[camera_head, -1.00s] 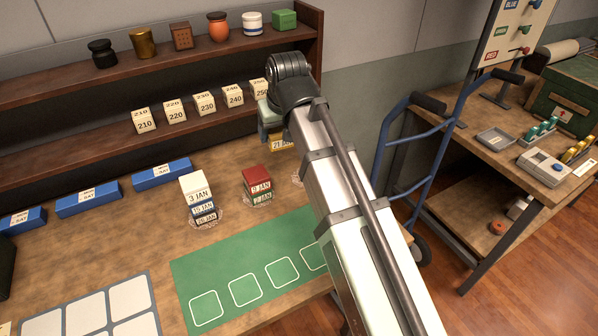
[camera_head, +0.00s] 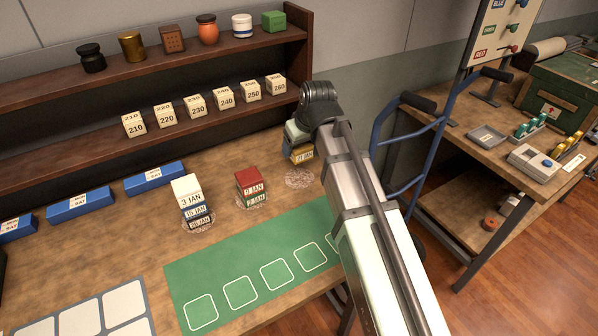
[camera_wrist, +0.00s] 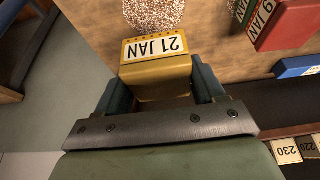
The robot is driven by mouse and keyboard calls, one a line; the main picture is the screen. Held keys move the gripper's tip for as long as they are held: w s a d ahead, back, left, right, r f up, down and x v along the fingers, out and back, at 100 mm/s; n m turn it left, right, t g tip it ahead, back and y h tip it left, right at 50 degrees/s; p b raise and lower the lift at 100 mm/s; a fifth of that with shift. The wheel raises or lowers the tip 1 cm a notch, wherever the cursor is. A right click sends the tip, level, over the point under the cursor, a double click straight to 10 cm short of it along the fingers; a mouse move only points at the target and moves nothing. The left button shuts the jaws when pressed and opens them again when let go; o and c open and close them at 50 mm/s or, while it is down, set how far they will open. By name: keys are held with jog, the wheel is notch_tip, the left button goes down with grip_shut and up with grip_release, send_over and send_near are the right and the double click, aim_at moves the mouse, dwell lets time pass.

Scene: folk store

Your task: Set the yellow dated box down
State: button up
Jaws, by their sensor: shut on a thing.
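The yellow box (camera_head: 302,155) reads "21 JAN" on its pale front label. My gripper (camera_head: 297,141) is shut on it, one finger on each side, at the right part of the wooden table (camera_head: 120,230). In the wrist view the yellow box (camera_wrist: 157,80) sits between the dark teal fingers of my gripper (camera_wrist: 160,70), its label upside down. A round speckled mat (camera_head: 299,179) lies in front of and below the box; it also shows bare in the wrist view (camera_wrist: 153,12). The box's underside is hidden, and I cannot tell its height above the table.
A red box (camera_head: 251,176) tops a green one on another mat, left of my gripper. A white-topped stack (camera_head: 187,188) stands further left. Blue boxes (camera_head: 155,178) line the table's back. A shelf (camera_head: 60,160) with numbered blocks rises behind. A green mat (camera_head: 235,262) lies in front.

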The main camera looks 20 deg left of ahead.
aim_at(304, 155)
jog(key=shift+f, duration=4.3)
jog(key=o, duration=1.1)
jog(key=shift+f, duration=0.1)
jog(key=v, duration=1.2)
